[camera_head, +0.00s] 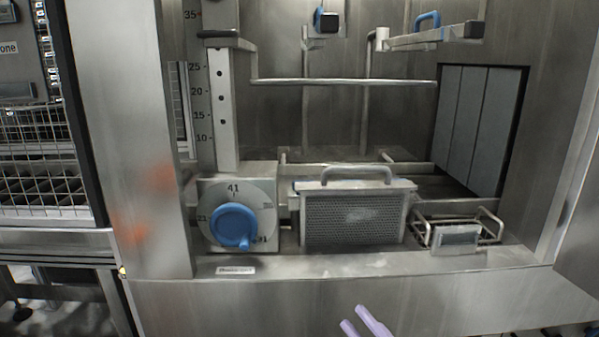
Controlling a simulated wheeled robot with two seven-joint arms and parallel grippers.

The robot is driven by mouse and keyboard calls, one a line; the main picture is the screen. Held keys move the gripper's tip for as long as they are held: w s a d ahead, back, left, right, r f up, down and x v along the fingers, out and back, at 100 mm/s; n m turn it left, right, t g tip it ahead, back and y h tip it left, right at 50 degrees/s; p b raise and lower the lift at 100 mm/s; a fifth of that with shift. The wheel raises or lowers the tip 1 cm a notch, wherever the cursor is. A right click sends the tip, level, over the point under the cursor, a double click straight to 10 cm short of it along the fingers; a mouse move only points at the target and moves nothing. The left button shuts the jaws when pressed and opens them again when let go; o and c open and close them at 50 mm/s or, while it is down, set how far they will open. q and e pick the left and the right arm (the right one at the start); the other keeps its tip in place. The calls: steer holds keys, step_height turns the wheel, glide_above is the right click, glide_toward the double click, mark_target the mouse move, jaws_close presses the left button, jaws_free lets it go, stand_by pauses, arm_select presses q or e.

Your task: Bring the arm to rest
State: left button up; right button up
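My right gripper (354,315) shows at the bottom edge, a little right of centre, as two pale purple fingertips. They stand slightly apart with a gap between them, and nothing shows between them. They appear in front of the washer's steel front panel (250,305), below its sill. The rest of the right arm is out of the picture. My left gripper is not in view.
The open washer bay holds a dial with a blue knob (233,225), a mesh filter box (353,217) with a grey-blue handle, and a small wire basket (457,236). A steel post (135,150) stands left. Grey strips (478,125) hang at the right opening. Wire racks (40,150) stand far left.

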steer(key=s+d+f+m+g+h, duration=0.25)
steer(key=s+f+m, duration=0.2)
steer(key=f, duration=0.45)
steer(key=s+d+f+m+g+h, duration=0.1)
steer(key=s+d+f+m+h, duration=0.25)
steer(key=f, duration=0.65)
steer(key=s+f+m+g+h, duration=0.2)
steer(key=s+f+m+g, duration=0.3)
steer(key=s+f, duration=0.7)
steer(key=shift+s+m+h, duration=0.3)
steer(key=shift+s+m, duration=0.5)
steer(key=shift+s, duration=0.2)
steer(key=shift+w+a+g, duration=0.1)
steer(key=shift+g, duration=0.15)
